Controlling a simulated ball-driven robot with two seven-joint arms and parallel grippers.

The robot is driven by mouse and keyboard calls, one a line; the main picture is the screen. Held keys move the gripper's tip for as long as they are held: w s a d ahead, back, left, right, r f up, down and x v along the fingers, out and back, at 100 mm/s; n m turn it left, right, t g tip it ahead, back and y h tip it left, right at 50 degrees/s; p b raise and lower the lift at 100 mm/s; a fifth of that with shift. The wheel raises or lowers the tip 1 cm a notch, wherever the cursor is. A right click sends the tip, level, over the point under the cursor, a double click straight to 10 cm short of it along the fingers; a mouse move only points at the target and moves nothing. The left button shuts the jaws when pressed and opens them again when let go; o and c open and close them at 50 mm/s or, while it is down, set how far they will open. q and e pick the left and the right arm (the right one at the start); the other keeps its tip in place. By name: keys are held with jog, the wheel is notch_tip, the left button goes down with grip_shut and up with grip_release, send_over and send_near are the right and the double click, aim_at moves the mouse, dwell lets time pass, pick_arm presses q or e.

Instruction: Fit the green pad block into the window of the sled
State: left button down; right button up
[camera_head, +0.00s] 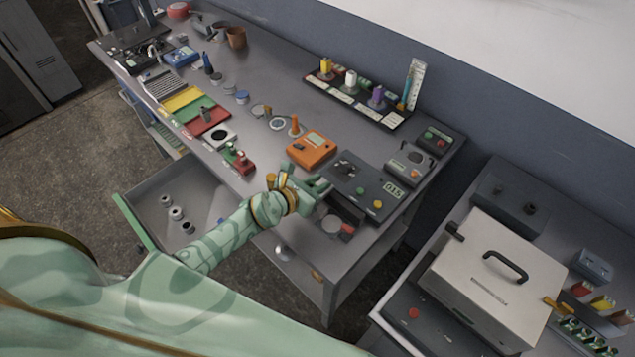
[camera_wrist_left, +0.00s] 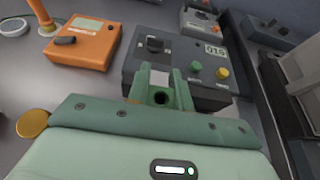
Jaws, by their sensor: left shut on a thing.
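My left gripper (camera_head: 322,189) is at the front edge of the dark device marked 015 (camera_head: 366,188). In the left wrist view its fingers (camera_wrist_left: 160,90) are closed around a small green piece with a dark round spot (camera_wrist_left: 160,98), which looks like the green pad block. A light grey patch shows just beyond it, between the fingertips, in front of the device's black knob (camera_wrist_left: 155,44). The sled and its window cannot be made out clearly; the fingers cover the device's front. My right gripper is not in view.
An orange box (camera_head: 311,149) stands left of the device. A grey box (camera_head: 410,160) stands behind it to the right. A rack (camera_head: 345,95) is at the back. An open drawer (camera_head: 165,190) juts out at the left. A large white case (camera_head: 497,272) stands at the right.

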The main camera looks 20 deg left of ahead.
pick_arm(q)
jog(key=shift+f+b, duration=0.3)
jog(key=shift+f, duration=0.15)
dwell(0.3)
jog(key=c, duration=1.2)
grip_release()
jog(key=shift+o, duration=0.2)
jog(key=p+v, duration=0.3)
jog(key=v, duration=1.3)
jog(key=shift+s+r, duration=0.15)
